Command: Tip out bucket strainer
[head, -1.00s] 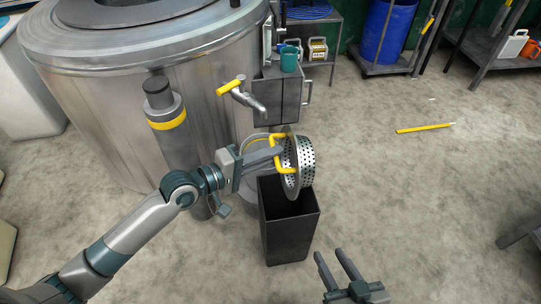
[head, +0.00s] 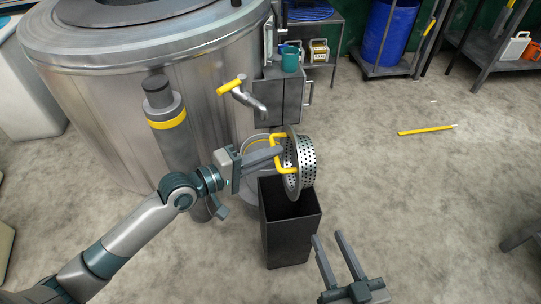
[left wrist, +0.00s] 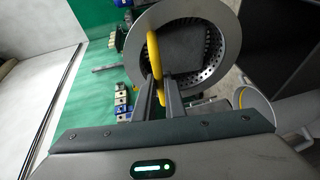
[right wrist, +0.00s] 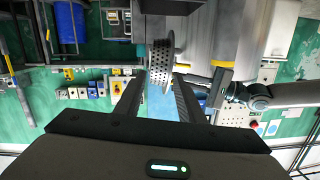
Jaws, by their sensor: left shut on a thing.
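The metal strainer (head: 305,162), a perforated basket with a wide rim and yellow handle, is turned on its side above a dark open bin (head: 291,238). My left gripper (head: 277,152) is shut on the yellow handle. In the left wrist view the strainer (left wrist: 224,40) shows its holed inner wall and a dark grey middle; I cannot tell whether that is contents or its base. My right gripper (head: 328,236) is open and empty, right of the bin.
A large steel drum (head: 105,110) fills the left. A grey cabinet (head: 282,98) with a teal mug (head: 290,60) and a yellow-handled tap (head: 240,92) stand behind the strainer. A yellow rod (head: 426,130) lies on the floor at right. The floor at right is mostly clear.

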